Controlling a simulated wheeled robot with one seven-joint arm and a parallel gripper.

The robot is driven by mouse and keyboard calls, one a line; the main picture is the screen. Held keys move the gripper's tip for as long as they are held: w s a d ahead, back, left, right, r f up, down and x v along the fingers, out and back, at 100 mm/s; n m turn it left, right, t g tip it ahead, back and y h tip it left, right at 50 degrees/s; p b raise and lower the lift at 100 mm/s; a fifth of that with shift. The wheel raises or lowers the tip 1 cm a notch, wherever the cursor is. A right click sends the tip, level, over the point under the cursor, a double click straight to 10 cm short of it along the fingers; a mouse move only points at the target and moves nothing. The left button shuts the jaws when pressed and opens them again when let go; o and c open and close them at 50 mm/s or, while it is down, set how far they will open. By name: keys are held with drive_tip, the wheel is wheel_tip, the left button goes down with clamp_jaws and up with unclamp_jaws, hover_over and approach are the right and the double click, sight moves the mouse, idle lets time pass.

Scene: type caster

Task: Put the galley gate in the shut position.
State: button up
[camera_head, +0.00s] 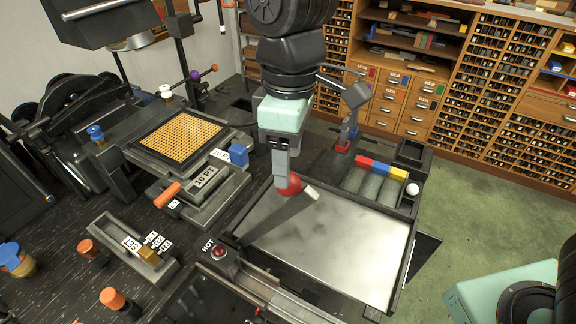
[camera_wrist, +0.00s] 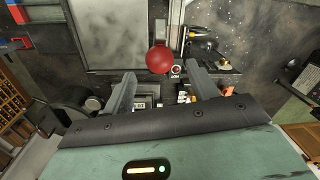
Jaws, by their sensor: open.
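The galley (camera_head: 345,235) is a shallow dark-rimmed tray with a pale metal floor, in the front middle of the head view. A red ball knob (camera_head: 290,186) shows at its back left corner, with a short pale piece just right of it. I take the knob as the gate's handle; the gate itself is mostly hidden, and its position is unclear. My gripper (camera_head: 281,178) points down right at the knob. In the wrist view the red knob (camera_wrist: 160,59) appears between the open fingertips (camera_wrist: 161,72), with no clear grip on it.
A red lamp button marked HOT (camera_head: 219,252) sits left of the galley. Left are an orange-handled 10 PT block (camera_head: 205,180) and a yellow grid plate (camera_head: 181,136). Red, blue and yellow blocks (camera_head: 380,168) and a white ball (camera_head: 412,189) sit along the back right.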

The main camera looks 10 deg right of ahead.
drive_tip(key=shift+s+f+p, duration=0.1)
drive_tip(key=shift+f+p, duration=0.2)
drive_tip(key=shift+f, duration=1.7)
